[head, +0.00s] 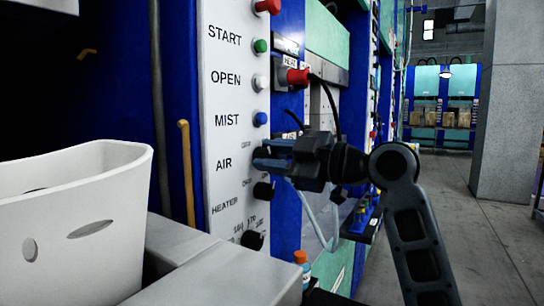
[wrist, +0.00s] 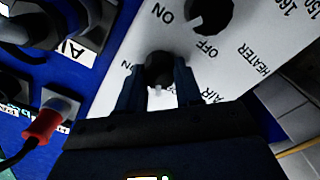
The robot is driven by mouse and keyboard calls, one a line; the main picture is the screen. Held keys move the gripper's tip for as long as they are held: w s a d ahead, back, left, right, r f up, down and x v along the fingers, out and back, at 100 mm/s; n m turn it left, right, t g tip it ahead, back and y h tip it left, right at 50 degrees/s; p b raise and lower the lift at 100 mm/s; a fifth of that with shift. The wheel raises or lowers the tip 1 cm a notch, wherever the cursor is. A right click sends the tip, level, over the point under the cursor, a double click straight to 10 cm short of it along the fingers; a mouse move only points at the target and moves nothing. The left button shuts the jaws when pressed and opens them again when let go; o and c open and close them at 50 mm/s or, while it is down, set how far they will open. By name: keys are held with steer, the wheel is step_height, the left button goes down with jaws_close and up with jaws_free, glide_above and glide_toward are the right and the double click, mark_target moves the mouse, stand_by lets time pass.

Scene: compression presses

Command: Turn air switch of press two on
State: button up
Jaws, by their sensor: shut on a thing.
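The white control panel (head: 222,150) carries the labels START, OPEN, MIST, AIR and HEATER. My gripper (head: 270,156) is at the panel beside the AIR label, and its fingers hide the air switch in the head view. In the wrist view the air switch (wrist: 160,68) is a black round knob with a small white mark facing the gripper. My gripper (wrist: 160,90) has one finger on each side of this knob and is shut on it. Its own ON and OFF labels are mostly covered. No press number is readable.
The black heater knob (head: 263,190) and a lower dial (head: 252,240) sit below the gripper. Above are the blue mist button (head: 260,119), white open button (head: 260,82) and green start button (head: 260,46). A white bin (head: 75,230) stands at left. Open floor lies at right.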

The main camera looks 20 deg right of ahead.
steer(key=c, duration=0.4)
steer(key=shift+o, duration=0.2)
steer(key=shift+m, duration=0.4)
steer(key=m+p, duration=0.2)
steer(key=m, duration=0.3)
steer(key=shift+r+m+p, duration=0.15)
steer(key=shift+m+p, duration=0.15)
steer(key=m+p, duration=0.3)
steer(key=m, duration=0.2)
steer(key=shift+d, duration=0.15)
steer(key=shift+w+m, duration=0.1)
steer(key=shift+m, duration=0.3)
steer(key=o, duration=1)
